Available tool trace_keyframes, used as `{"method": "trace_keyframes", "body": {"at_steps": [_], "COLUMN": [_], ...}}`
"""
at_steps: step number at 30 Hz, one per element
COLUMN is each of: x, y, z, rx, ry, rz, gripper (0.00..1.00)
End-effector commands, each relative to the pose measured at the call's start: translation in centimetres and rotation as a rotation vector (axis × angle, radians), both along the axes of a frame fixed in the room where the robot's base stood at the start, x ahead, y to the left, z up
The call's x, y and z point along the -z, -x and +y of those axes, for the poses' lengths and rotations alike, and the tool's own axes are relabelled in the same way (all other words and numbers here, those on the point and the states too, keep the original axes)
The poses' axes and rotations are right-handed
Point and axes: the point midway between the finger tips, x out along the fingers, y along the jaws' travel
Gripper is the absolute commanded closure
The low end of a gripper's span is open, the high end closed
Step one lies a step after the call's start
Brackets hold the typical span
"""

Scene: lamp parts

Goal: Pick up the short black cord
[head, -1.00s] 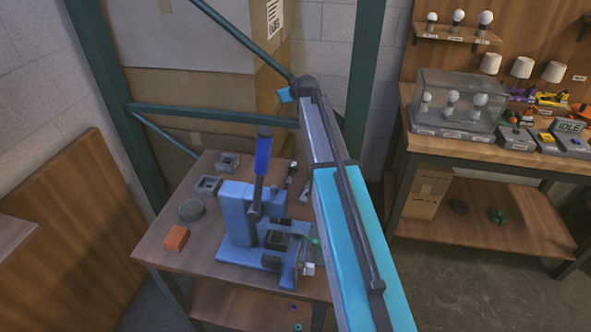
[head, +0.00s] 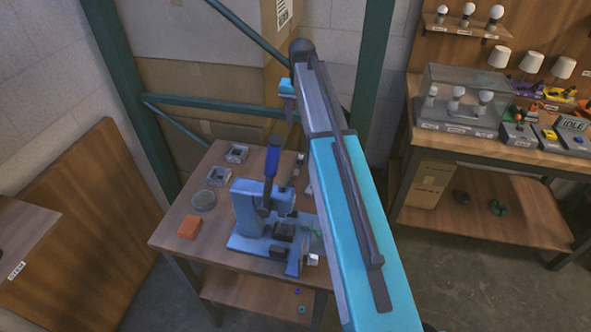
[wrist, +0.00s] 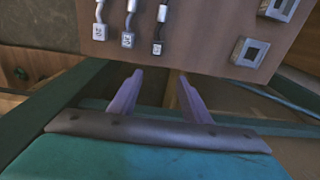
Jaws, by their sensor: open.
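Several cords with small tagged ends lie at the table's edge in the wrist view. The right one, a short dark cord (wrist: 160,32), has a pale upper end and a black tag at its lower end. Two greyer cords, a left one (wrist: 99,14) and a middle one (wrist: 131,18), lie beside it and run out of the top of the picture. My gripper (wrist: 160,75) is open and empty, its two purple fingers apart, short of the cords. In the head view my gripper (head: 287,105) hangs above the table's far side; the cords there are small and partly behind my arm.
A blue lever press (head: 262,215) stands on the wooden table (head: 185,255). An orange block (head: 188,227), a round dish (head: 203,200) and two square grey parts (head: 217,176) lie to its left. Green rack posts (head: 372,70) rise behind. A second bench stands at right.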

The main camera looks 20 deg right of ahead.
Motion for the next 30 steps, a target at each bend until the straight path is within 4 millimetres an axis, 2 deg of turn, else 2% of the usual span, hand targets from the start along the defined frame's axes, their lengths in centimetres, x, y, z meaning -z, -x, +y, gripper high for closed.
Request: {"method": "trace_keyframes", "body": {"at_steps": [6, 19, 23, 30], "x": [-0.5, -0.3, 0.4, 2.8], "y": [1.8, 2.0, 2.0, 2.1], "z": [-1.0, -1.6, -1.6, -1.7], "rx": [0.041, 0.049, 0.049, 0.050], "ry": [-0.012, -0.013, -0.013, -0.013], "rz": [0.064, 0.069, 0.069, 0.070], "gripper": [0.56, 0.56, 0.56, 0.56]}}
